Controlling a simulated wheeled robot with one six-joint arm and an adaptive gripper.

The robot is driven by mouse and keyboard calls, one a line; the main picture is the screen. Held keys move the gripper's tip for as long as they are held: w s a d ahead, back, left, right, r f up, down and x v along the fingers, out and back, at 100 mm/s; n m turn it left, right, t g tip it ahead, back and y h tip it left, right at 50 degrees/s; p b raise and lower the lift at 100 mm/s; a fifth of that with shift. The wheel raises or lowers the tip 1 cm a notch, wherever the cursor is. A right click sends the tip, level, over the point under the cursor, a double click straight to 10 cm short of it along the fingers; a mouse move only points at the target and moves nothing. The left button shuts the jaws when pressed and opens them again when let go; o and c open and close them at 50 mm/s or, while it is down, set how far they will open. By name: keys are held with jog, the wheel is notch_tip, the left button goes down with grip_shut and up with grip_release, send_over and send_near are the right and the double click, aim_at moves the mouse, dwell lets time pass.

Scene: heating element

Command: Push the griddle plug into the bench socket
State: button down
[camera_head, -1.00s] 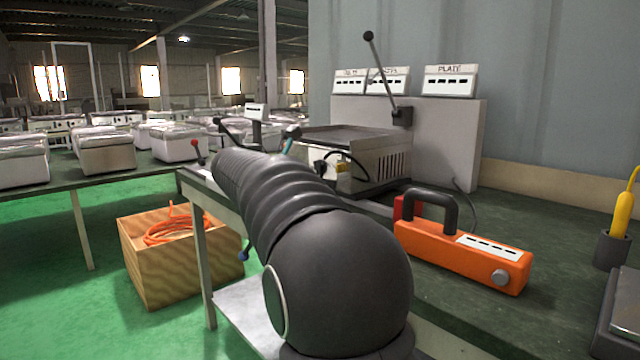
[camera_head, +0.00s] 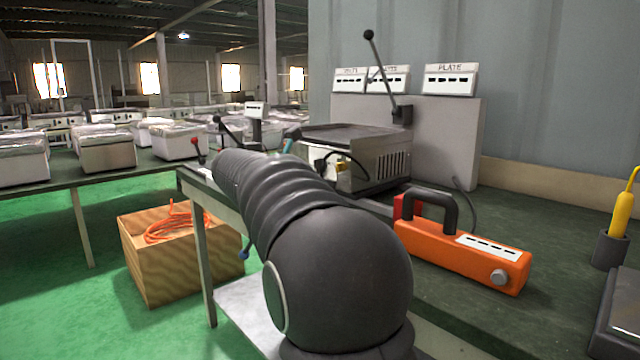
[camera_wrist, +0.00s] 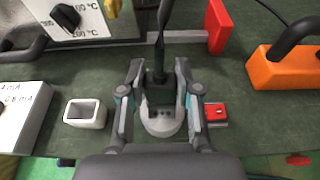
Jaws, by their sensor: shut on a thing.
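In the wrist view my gripper (camera_wrist: 158,74) is shut on the dark griddle plug (camera_wrist: 159,92), with a finger on each side. A black cord rises from the plug toward the griddle. A pale grey rounded piece with dark holes (camera_wrist: 162,125) lies just below the plug between the fingers. I cannot tell whether it is part of the plug or the bench socket, nor whether plug and socket touch. The steel griddle (camera_head: 350,138) stands on the bench; its front dial (camera_wrist: 66,17) shows in the wrist view. In the head view my arm hides the gripper.
A red switch (camera_wrist: 217,112) is right of the gripper and an empty white rectangular holder (camera_wrist: 85,113) left. An orange device with a black handle (camera_head: 465,255) stands on the bench (camera_head: 550,220). A white meter box (camera_wrist: 22,112) is at far left.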

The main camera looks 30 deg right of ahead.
jog(key=shift+f+b, duration=0.9)
jog(key=shift+f, duration=1.15)
jog(key=c, duration=0.7)
grip_release()
jog(key=v, duration=1.2)
